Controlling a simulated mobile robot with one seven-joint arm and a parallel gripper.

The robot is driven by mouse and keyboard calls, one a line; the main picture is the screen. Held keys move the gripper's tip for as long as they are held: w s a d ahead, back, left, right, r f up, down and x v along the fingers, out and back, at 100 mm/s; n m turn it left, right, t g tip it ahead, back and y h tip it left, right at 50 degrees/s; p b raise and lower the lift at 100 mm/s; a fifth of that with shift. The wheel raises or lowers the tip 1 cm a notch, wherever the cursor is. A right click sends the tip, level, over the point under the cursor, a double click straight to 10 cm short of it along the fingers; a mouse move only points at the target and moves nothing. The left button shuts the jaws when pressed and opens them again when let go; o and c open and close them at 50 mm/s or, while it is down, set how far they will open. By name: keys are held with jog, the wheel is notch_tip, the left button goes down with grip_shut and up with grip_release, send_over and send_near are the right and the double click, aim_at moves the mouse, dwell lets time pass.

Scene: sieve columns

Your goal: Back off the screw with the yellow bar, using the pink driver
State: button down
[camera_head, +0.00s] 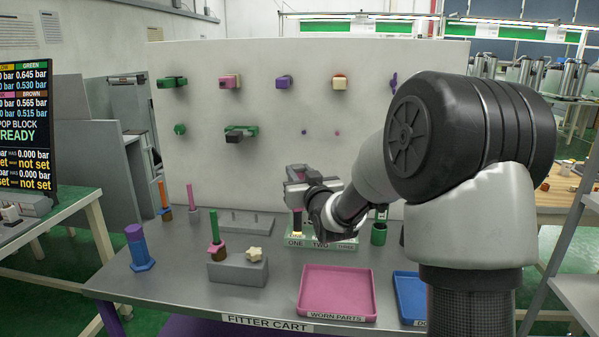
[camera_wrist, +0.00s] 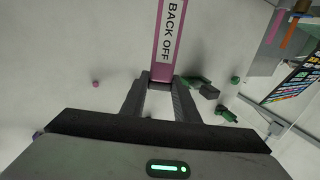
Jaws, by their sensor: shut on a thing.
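In the wrist view a pink driver (camera_wrist: 169,45) with a white "BACK OFF" label runs up the picture from between the fingers of my gripper (camera_wrist: 160,85). The fingers are shut on its near end. In the head view my gripper (camera_head: 298,174) is at the upper left of my wrist, above the green block marked "ONE TWO THREE" (camera_head: 318,245). My arm hides part of the block.
A pink "WORN PARTS" tray (camera_head: 337,292) lies at the cart's front, beside a partly hidden blue tray (camera_head: 410,284). The white panel (camera_head: 270,170) behind carries several coloured fittings.

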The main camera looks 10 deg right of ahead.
jog(key=shift+f, duration=0.45)
dwell(0.5)
jog(key=shift+r, duration=0.45)
dwell(1.5)
notch_tip(320, 180, up, 6)
jog(key=shift+f+p, duration=0.25)
jog(key=shift+p, duration=0.9)
